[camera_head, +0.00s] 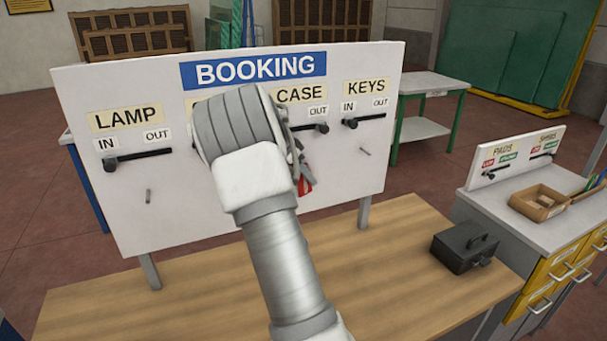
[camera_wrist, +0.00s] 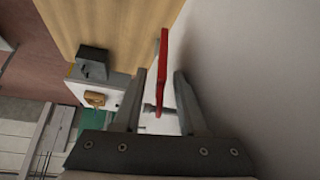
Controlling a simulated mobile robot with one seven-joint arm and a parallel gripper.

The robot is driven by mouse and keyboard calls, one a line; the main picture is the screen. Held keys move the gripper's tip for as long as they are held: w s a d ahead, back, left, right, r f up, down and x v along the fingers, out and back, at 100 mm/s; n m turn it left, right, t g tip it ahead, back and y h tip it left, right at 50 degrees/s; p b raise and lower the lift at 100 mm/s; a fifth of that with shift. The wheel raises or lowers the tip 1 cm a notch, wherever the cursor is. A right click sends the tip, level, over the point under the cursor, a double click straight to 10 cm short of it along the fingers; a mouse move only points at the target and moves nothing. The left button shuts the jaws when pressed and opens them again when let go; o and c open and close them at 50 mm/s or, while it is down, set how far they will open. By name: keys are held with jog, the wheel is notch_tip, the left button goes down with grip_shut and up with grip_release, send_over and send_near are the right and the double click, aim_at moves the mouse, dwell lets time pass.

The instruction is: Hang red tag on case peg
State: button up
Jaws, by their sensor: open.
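The red tag (camera_head: 305,186) shows beside my gripper, low on the white BOOKING board (camera_head: 225,220), below the CASE label (camera_head: 300,95). In the wrist view the red tag (camera_wrist: 163,70) is edge-on between the two fingers of my gripper (camera_wrist: 159,74). The fingers are apart, with a gap at least on the right side of the tag. The tag appears to be on this peg, but the hole is hidden. My arm covers the case peg in the head view.
The lamp peg (camera_head: 149,196) and keys peg (camera_head: 364,151) are bare. Black IN/OUT sliders, such as the lamp slider (camera_head: 138,160), stick out above. A black case (camera_head: 465,247) stands on the wooden table (camera_head: 400,285). A cardboard box (camera_head: 538,202) sits on the right cabinet.

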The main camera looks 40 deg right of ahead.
jog(key=shift+w+d+r, duration=0.15)
jog(key=shift+d+r, duration=0.3)
jog(key=a+b+v, duration=0.1)
jog(key=b+v, duration=0.2)
jog(key=v, duration=1.4)
jog(key=shift+f, duration=0.25)
jog(key=s+a+f+n+t+y, duration=0.2)
jog(key=s+a+n, duration=0.7)
jog(key=s, duration=0.5)
jog(key=s+a+f+n+t+y+b, duration=0.1)
jog(key=s+a+f+n+t+y, duration=0.2)
jog(key=s+a+f+n, duration=0.4)
jog(key=s+a+n+y, duration=0.1)
jog(key=s+a, duration=0.6)
jog(key=s, duration=0.1)
jog(key=shift+s+n+y, duration=0.3)
jog(key=shift+n+y, duration=0.1)
dwell(2.3)
